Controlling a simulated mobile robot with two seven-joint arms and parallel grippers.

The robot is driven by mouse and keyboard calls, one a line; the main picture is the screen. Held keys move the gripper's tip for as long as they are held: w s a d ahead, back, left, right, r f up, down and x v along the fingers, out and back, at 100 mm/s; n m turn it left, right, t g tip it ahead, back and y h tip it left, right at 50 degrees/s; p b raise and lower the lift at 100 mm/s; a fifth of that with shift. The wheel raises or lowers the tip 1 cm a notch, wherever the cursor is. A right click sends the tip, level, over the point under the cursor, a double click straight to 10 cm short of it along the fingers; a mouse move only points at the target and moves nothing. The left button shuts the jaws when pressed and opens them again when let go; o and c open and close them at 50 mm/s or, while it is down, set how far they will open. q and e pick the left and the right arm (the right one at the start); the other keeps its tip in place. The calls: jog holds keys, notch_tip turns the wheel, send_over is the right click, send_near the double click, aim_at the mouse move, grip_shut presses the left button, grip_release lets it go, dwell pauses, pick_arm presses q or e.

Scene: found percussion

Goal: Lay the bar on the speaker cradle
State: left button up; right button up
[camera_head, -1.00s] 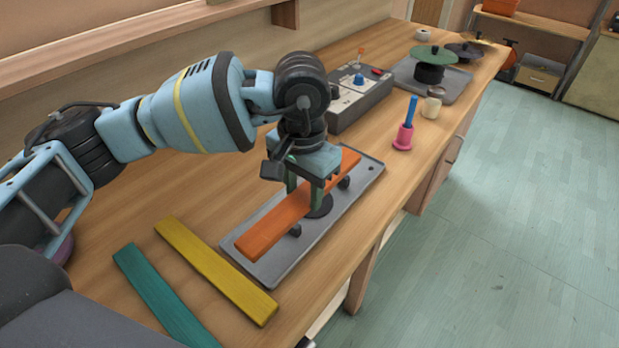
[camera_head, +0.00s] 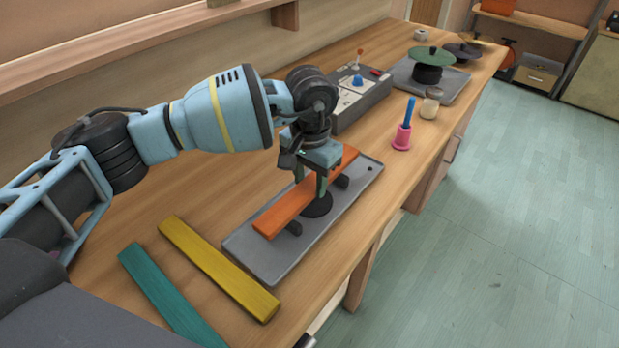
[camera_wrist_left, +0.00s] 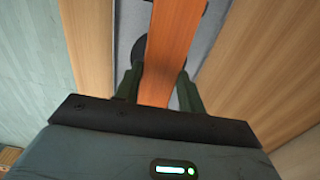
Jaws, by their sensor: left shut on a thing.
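The orange bar (camera_head: 285,211) is level and lengthwise over the speaker cradle, a grey tray (camera_head: 262,262) with two dark supports and a round black speaker (camera_head: 318,207) between them. My left gripper (camera_head: 322,188) is shut on the bar near its middle, fingers pointing down. The near support (camera_head: 293,228) and far support (camera_head: 343,181) show at the bar's right side. I cannot tell whether the bar touches them. In the left wrist view the bar (camera_wrist_left: 170,50) runs between the two fingers (camera_wrist_left: 160,88). My right gripper is not in view.
A yellow bar (camera_head: 220,267) and a teal bar (camera_head: 170,295) lie on the bench at the near left. A control box (camera_head: 358,100), a pink holder with a blue handle (camera_head: 402,137) and a jar (camera_head: 430,104) stand beyond the cradle.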

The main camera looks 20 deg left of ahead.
aim_at(310, 185)
pick_arm(q)
jog(key=shift+f, duration=0.15)
jog(key=shift+f, duration=0.1)
jog(key=shift+f+b, duration=0.3)
jog(key=shift+f, duration=0.05)
jog(key=shift+f, duration=0.1)
jog(key=o, duration=1.1)
jog(key=shift+c, duration=0.2)
jog(key=shift+r, duration=0.35)
notch_tip(310, 185, up, 12)
jog(key=shift+r, duration=0.2)
